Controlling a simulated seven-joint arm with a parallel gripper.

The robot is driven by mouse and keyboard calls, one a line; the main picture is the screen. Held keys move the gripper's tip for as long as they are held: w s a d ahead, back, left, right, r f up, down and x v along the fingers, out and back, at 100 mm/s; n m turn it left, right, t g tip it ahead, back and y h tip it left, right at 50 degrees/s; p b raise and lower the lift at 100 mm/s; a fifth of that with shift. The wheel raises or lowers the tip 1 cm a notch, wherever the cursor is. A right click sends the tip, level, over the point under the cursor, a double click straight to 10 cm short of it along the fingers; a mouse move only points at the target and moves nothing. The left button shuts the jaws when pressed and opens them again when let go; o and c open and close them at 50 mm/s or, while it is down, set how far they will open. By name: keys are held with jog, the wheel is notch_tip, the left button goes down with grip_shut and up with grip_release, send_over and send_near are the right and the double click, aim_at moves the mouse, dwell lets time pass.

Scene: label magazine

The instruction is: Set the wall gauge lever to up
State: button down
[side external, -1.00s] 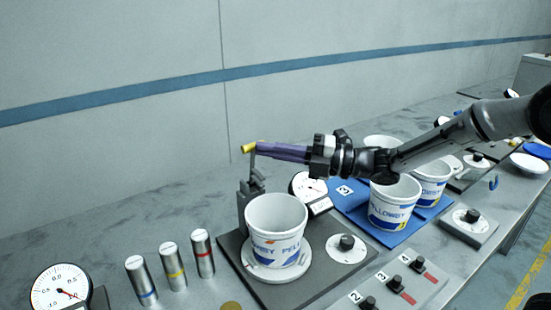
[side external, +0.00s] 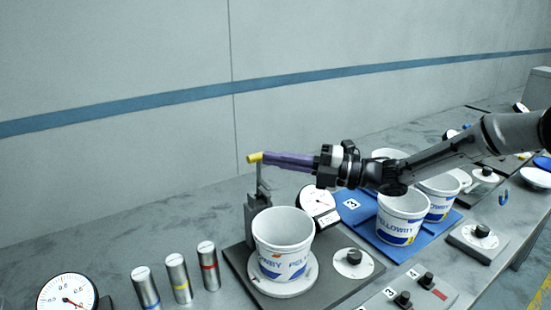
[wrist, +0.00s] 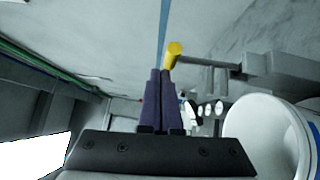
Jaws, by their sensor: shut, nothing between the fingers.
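The lever is a thin rod with a yellow tip (side external: 255,158), rising from a grey post (side external: 257,212) behind the front white bucket. The rod stands roughly upright. In the wrist view the yellow tip (wrist: 174,50) lies just beyond my finger ends, its rod running right to the post. My gripper (side external: 266,158) has purple fingers, shut and empty, reaching in level from the right. The fingertips (wrist: 160,73) are at the yellow tip; I cannot tell whether they touch. A round white gauge (side external: 318,201) stands right of the post.
The front bucket (side external: 283,240) sits on a round plate on a dark base beneath my fingers. More buckets (side external: 403,222) stand on a blue mat at right. Three metal cylinders (side external: 178,278) and another gauge (side external: 67,294) are at front left. Space above the lever is clear.

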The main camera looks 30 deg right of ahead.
jog(key=s+d+r, duration=0.2)
jog(key=s+d, duration=0.5)
jog(key=s, duration=0.3)
notch_tip(320, 180, up, 8)
jog(key=s+m+t+h, duration=0.1)
jog(key=s+t, duration=0.1)
jog(key=t, duration=0.1)
jog(key=s+d+r+m+t+h, duration=0.1)
jog(key=s+d+m+t+h, duration=0.15)
jog(key=d+m+h, duration=0.75)
jog(key=s+f+m+g+h, duration=0.2)
jog(key=s+f+m+g, duration=1.1)
jog(key=s+f+m, duration=0.3)
notch_tip(320, 180, down, 3)
jog(key=s, duration=0.3)
jog(key=shift+d+m, duration=0.15)
jog(key=shift+m, duration=0.25)
